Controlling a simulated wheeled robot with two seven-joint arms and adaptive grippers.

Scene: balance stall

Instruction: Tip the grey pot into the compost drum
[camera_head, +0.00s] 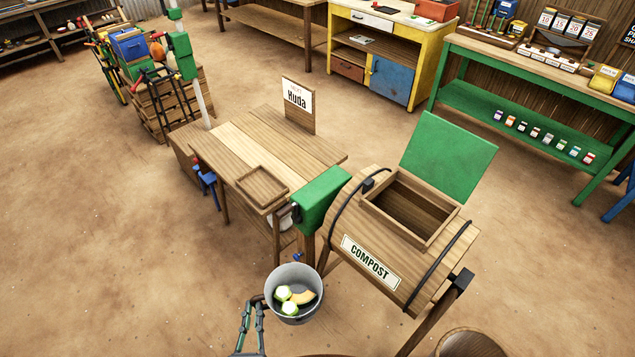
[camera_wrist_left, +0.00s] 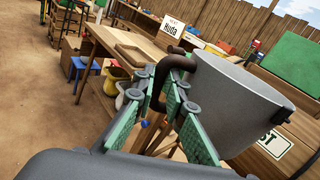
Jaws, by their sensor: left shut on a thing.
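The grey pot (camera_head: 307,315) is upright in the head view, with pale green and yellow scraps (camera_head: 292,298) inside. My left gripper (camera_head: 251,303) is shut on the pot's dark handle at its left side. The left wrist view shows the green fingers (camera_wrist_left: 165,105) around the brown handle (camera_wrist_left: 170,65) and the pot's grey side (camera_wrist_left: 230,105). The wooden compost drum (camera_head: 345,226) is right of the pot, its square opening (camera_head: 405,212) uncovered and its green lid (camera_head: 447,155) raised. The pot is held in front of the drum's left end, apart from the opening. My right gripper is not in view.
A wooden table (camera_head: 245,147) with a shallow tray (camera_head: 262,186) and a name sign (camera_head: 298,97) stands behind the pot. A green post block (camera_head: 322,199) is beside the drum. A round wooden tub (camera_head: 470,343) is at the bottom right. Floor at the left is clear.

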